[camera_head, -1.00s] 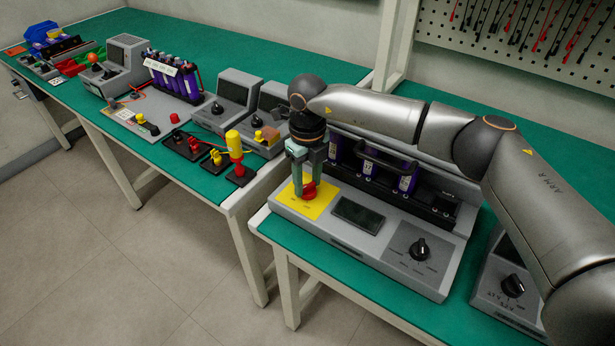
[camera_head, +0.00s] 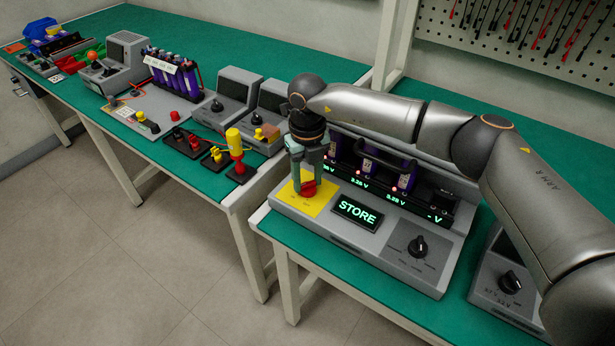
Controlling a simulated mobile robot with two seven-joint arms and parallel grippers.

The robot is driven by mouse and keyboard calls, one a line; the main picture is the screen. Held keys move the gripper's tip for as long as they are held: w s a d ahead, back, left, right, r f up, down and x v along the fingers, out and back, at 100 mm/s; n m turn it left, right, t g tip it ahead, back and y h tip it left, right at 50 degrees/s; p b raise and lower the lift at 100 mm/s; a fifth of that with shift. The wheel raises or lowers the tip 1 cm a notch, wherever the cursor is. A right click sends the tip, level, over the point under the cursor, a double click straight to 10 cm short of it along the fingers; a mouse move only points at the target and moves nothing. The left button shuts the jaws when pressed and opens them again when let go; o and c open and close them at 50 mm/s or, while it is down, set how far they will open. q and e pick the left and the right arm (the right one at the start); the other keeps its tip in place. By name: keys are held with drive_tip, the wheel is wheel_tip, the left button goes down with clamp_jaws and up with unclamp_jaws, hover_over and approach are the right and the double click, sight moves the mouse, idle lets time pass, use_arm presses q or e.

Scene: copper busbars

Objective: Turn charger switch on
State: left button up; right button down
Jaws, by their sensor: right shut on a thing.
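The grey charger (camera_head: 385,251) stands on the near green bench. Its red switch (camera_head: 308,188) sits on a yellow plate (camera_head: 318,207) at the left end of the charger. My right gripper (camera_head: 306,186) points down and is shut on the red switch, hiding part of it. The charger's display (camera_head: 357,213) is lit and reads STORE. Voltage readouts in green and small red lights glow along the battery bay, which holds purple cells (camera_head: 372,171). A black knob (camera_head: 417,247) sits at the charger's right. My left gripper is not in view.
Another grey device with a black knob (camera_head: 510,282) stands at the right, partly behind my right arm. The left bench (camera_head: 215,187) carries several instruments, levers and a battery pack. A pegboard (camera_head: 520,40) with leads hangs behind.

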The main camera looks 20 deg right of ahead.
sight(307, 183)
drive_tip(key=shift+c, duration=2.1)
unclamp_jaws()
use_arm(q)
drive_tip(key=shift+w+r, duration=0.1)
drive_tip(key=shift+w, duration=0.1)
use_arm(e)
drive_tip(key=shift+o, duration=0.3)
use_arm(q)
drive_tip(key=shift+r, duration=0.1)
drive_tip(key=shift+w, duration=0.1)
use_arm(e)
drive_tip(key=shift+r, duration=0.15)
drive_tip(key=shift+r, duration=0.3)
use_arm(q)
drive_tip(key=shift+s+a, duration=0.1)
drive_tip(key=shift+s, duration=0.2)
use_arm(e)
wheel_tip(307, 183, up, 12)
drive_tip(key=shift+f, duration=0.15)
